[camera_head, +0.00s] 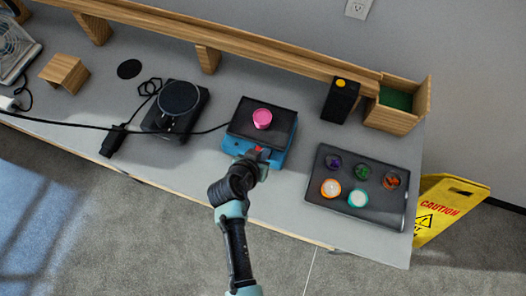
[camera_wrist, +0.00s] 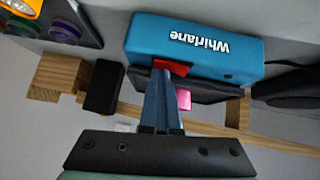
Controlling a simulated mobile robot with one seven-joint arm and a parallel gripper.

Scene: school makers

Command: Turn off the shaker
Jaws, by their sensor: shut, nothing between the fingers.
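The shaker (camera_head: 235,145) is a blue box with a black top plate, standing near the front edge of the table. A pink round container (camera_head: 262,118) sits on its plate. In the wrist view the shaker (camera_wrist: 195,48) appears upside down, with "Whirlane" on its blue front. A red switch (camera_wrist: 173,67) is on that front; a bit of red (camera_head: 259,149) shows in the head view. My gripper (camera_head: 260,155) is at the shaker's front. In the wrist view its shut, empty fingers (camera_wrist: 163,75) reach the red switch and partly cover it. I cannot tell whether they touch it.
A black tray (camera_head: 320,195) with several small coloured jars lies right of the shaker. A black device with a round plate (camera_head: 178,98) stands left, with a cable running to the shaker. A wooden shelf (camera_head: 240,50) runs along the back. A yellow caution sign (camera_head: 450,205) stands beyond the table's right end.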

